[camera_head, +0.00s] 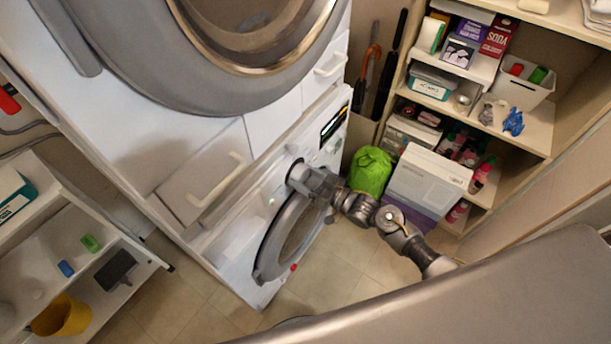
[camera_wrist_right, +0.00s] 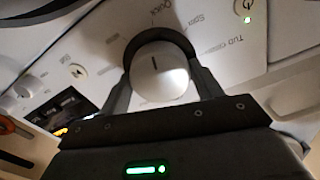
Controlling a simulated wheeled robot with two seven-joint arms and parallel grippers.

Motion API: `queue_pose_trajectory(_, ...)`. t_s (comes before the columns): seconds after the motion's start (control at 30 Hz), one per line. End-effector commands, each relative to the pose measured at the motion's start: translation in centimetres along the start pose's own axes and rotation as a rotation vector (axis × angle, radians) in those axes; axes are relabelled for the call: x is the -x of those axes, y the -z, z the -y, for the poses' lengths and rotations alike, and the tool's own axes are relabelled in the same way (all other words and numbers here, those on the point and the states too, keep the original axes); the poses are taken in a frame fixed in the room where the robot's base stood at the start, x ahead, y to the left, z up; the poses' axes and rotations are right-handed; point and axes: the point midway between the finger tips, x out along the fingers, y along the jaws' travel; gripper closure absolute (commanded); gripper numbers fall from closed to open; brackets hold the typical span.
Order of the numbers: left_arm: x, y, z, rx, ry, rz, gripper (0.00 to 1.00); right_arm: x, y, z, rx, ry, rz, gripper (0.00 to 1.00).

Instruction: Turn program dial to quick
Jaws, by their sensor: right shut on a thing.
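The program dial (camera_wrist_right: 160,72) is a round white knob with a dark mark on its face, on the white control panel in the right wrist view. Printed words "Quick" (camera_wrist_right: 167,12) and "Spin" stand above and to the right of it. My right gripper (camera_wrist_right: 163,82) has one finger on each side of the dial and is shut on it. In the head view my right gripper (camera_head: 299,176) is at the front panel of the lower washing machine (camera_head: 237,238), hiding the dial there. My left gripper does not show.
A round machine door (camera_head: 290,235) is just below my right gripper. A small green light (camera_wrist_right: 247,20) shows beside the power symbol. Shelves (camera_head: 540,128) line the right side.

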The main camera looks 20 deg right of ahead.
Motion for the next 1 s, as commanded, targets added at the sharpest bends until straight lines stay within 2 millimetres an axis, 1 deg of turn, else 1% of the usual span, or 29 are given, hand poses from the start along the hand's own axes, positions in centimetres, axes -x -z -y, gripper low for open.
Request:
queue_pose_trajectory(0.3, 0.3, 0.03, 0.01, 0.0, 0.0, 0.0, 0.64, 0.02, -0.13, 0.11, -0.077, 0.002, 0.003, 0.58)
queue_pose_trajectory(0.73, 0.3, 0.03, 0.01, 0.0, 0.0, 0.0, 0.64, 0.01, -0.17, 0.11, -0.083, 0.002, 0.003, 0.58)
queue_pose_trajectory(0.77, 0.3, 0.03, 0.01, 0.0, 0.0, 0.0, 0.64, 0.02, -0.17, 0.11, -0.082, 0.002, 0.003, 0.31)
queue_pose_trajectory(0.9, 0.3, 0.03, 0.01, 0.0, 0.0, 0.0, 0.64, 0.01, -0.12, 0.08, -0.082, 0.001, 0.002, 0.13)
queue_pose_trajectory(1.0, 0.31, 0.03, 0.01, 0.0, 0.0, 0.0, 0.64, 0.0, -0.09, 0.06, -0.081, 0.001, 0.002, 0.13)
